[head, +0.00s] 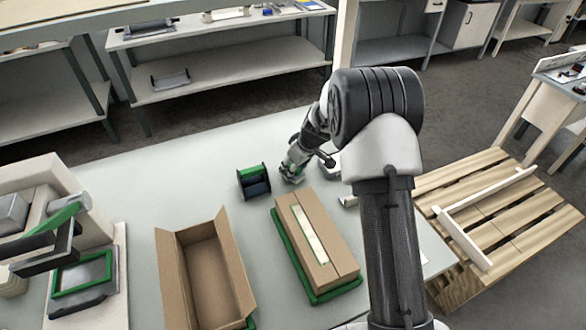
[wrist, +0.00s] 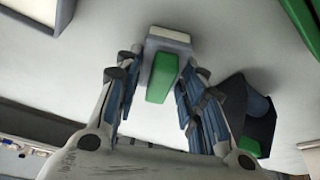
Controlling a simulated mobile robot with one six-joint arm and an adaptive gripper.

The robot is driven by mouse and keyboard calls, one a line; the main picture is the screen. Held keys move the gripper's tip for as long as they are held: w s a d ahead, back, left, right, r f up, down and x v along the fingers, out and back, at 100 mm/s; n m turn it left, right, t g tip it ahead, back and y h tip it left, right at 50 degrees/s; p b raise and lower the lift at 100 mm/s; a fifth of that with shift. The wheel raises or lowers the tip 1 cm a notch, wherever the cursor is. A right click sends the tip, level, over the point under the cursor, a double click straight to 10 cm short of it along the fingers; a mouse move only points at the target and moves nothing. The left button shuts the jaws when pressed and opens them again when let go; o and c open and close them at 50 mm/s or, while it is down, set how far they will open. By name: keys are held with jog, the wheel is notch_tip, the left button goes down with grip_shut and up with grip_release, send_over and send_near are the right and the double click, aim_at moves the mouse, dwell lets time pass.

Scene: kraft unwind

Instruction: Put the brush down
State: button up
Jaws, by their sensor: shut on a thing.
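My gripper (head: 291,172) is low over the pale table, just right of a small dark holder with green sides (head: 254,182). In the wrist view, my gripper (wrist: 163,76) has its blue-padded fingers on either side of the brush (wrist: 162,77), closed on it. The brush has a green handle part, a grey body and a pale end pointing away from my palm. In the head view the brush is mostly hidden by the gripper. I cannot tell whether it touches the table. The dark holder also shows right of the fingers in the wrist view (wrist: 236,108).
A closed carton (head: 318,240) sits in a green frame (head: 337,290) in front of my gripper. An open empty carton (head: 205,271) stands to its left. A machine with a green-rimmed part (head: 82,275) is at far left. Clear table lies left of the holder.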

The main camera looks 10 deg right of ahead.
jog(key=shift+r, duration=0.15)
jog(key=o, duration=0.9)
jog(key=shift+o, duration=0.2)
jog(key=s+r+p, duration=0.1)
jog(key=s+r, duration=0.2)
jog(key=r, duration=0.3)
jog(key=s+r+m+p, duration=0.1)
jog(key=s+r, duration=0.2)
jog(key=r, duration=0.4)
jog(key=s+r+p, duration=0.1)
jog(key=s+r, duration=0.3)
jog(key=r, duration=0.2)
jog(key=s+a+r+m+h, duration=0.1)
jog(key=s+r+m, duration=0.1)
jog(key=s+r, duration=0.8)
jog(key=s+d+f+m+h, duration=0.1)
jog(key=s+m, duration=0.2)
jog(key=s, duration=1.8)
jog(key=shift+f+m+t+h, duration=0.25)
jog(key=shift+m+t+h, duration=0.05)
jog(key=shift+m+t, duration=0.1)
